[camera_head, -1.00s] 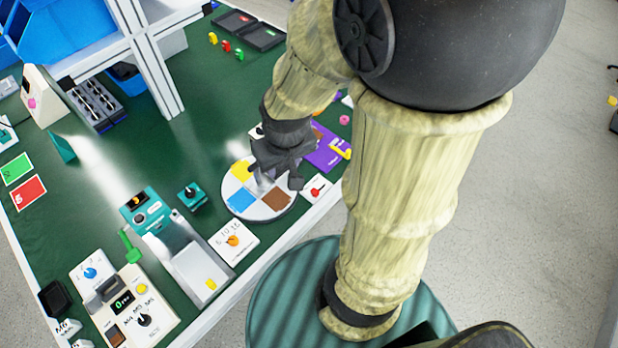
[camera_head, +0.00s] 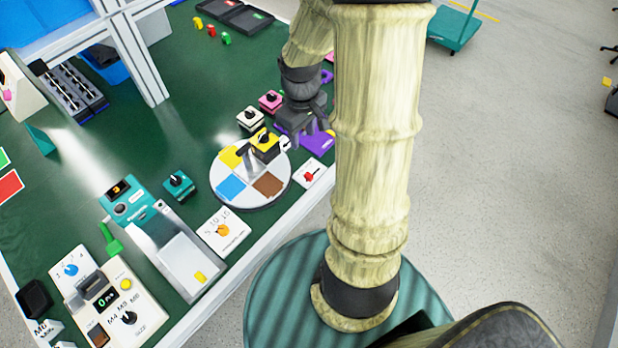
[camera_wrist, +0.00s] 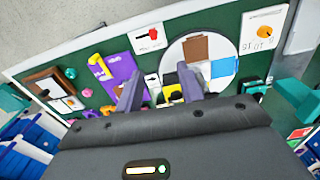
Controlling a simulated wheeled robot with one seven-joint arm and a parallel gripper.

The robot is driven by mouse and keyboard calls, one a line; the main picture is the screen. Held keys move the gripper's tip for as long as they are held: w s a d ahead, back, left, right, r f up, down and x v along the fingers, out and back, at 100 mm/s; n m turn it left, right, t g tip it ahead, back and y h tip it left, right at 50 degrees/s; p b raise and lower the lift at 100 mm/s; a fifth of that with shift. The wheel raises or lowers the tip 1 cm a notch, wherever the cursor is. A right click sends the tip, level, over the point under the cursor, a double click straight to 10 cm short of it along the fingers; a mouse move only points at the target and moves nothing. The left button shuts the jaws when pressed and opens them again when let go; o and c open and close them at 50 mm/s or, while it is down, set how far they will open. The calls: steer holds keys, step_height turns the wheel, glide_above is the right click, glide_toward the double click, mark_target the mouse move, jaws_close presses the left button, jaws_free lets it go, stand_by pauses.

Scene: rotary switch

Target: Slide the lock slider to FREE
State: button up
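No lock slider or FREE lettering can be made out for certain. A small white piece (camera_head: 286,145) with a dark mark sits between the round disc and the purple plate; it also shows in the wrist view (camera_wrist: 152,79), but its lettering is too small to read. A yellow switch box (camera_head: 265,144) with a black knob stands at the disc's back edge. My gripper (camera_head: 303,130) is over the near edge of the purple plate (camera_head: 318,143), beside the yellow box. In the wrist view my gripper (camera_wrist: 158,78) has its fingers apart, with nothing held; the white piece appears between them.
The round disc (camera_head: 242,198) has coloured sectors. White plates with a red knob (camera_head: 310,173) and an orange knob (camera_head: 222,231) lie along the table's front edge. Pink (camera_head: 270,102), white (camera_head: 250,118) and teal (camera_head: 178,184) switches stand near.

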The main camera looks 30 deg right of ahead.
mark_target(309, 175)
steer(key=shift+w+d+f+n, duration=0.15)
steer(key=shift+d+f, duration=0.3)
steer(key=shift+d, duration=0.05)
steer(key=shift+w+d+f+n, duration=0.15)
steer(key=shift+d+f, duration=0.3)
steer(key=shift+d, duration=0.05)
step_height(309, 175, down, 17)
steer(key=shift+f+b, duration=0.2)
steer(key=shift+b, duration=0.7)
jaws_close()
